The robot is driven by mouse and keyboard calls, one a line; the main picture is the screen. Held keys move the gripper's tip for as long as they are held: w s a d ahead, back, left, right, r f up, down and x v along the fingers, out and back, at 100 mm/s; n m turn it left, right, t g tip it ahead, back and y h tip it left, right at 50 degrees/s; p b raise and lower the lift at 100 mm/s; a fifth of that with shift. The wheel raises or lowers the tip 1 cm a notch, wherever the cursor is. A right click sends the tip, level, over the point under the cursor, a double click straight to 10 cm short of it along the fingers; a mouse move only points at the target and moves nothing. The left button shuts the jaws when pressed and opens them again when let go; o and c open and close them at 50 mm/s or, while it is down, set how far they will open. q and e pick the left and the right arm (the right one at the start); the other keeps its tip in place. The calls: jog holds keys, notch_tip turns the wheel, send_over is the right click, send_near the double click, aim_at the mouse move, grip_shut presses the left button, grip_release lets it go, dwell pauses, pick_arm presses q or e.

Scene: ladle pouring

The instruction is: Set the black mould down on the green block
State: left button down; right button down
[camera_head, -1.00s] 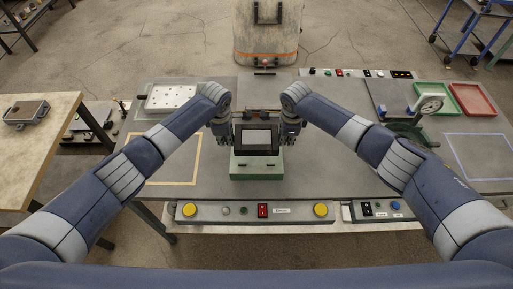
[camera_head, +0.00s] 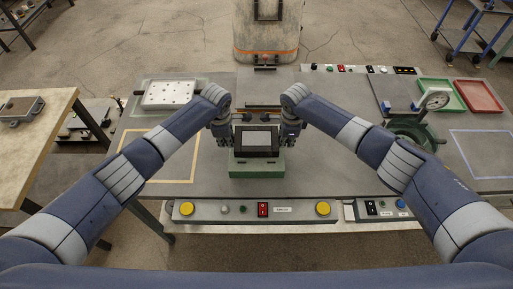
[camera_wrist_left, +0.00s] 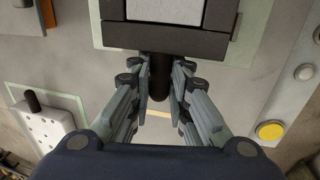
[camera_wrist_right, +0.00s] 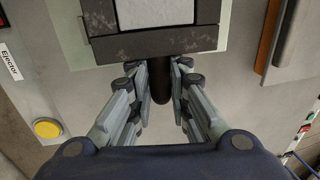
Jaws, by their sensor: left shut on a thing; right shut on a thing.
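The black mould (camera_head: 256,140), a dark frame with a pale grey middle, is level over the green block (camera_head: 257,171) in the head view. My left gripper (camera_head: 225,140) is shut on the mould's left handle, and my right gripper (camera_head: 288,138) is shut on its right handle. The left wrist view shows a dark handle (camera_wrist_left: 160,78) between the fingers; the right wrist view shows the other handle (camera_wrist_right: 160,82). The block's pale green top (camera_wrist_left: 252,32) shows around the mould. The mould hides most of that top; I cannot tell whether they touch.
A white perforated plate (camera_head: 168,94) lies at the back left. A round dial (camera_head: 437,99), a green tray (camera_head: 442,94) and a red tray (camera_head: 478,96) are at the right. A button panel (camera_head: 250,209) runs along the front. The yellow-outlined area (camera_head: 160,181) is clear.

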pick_arm(q)
jog(key=shift+f+b, duration=0.6)
jog(key=shift+f, duration=0.05)
pick_arm(e)
jog(key=shift+f, duration=0.65)
pick_arm(q)
jog(key=c, duration=1.5)
grip_release()
jog(key=shift+s+r, duration=0.1)
pick_arm(e)
jog(key=c, duration=1.5)
grip_release()
jog(key=shift+s+r, duration=0.1)
pick_arm(q)
jog(key=shift+r, duration=0.15)
jog(key=r, duration=0.3)
jog(key=s+r, duration=0.1)
jog(key=r, duration=0.3)
jog(key=s+r, duration=0.1)
jog(key=r, duration=0.3)
jog(key=shift+s+r, duration=0.2)
pick_arm(e)
jog(key=r, duration=0.4)
jog(key=s+r, duration=0.1)
jog(key=r, duration=0.3)
jog(key=s+r, duration=0.1)
jog(key=r, duration=0.2)
jog(key=shift+s+r, duration=0.2)
jog(key=shift+r, duration=0.2)
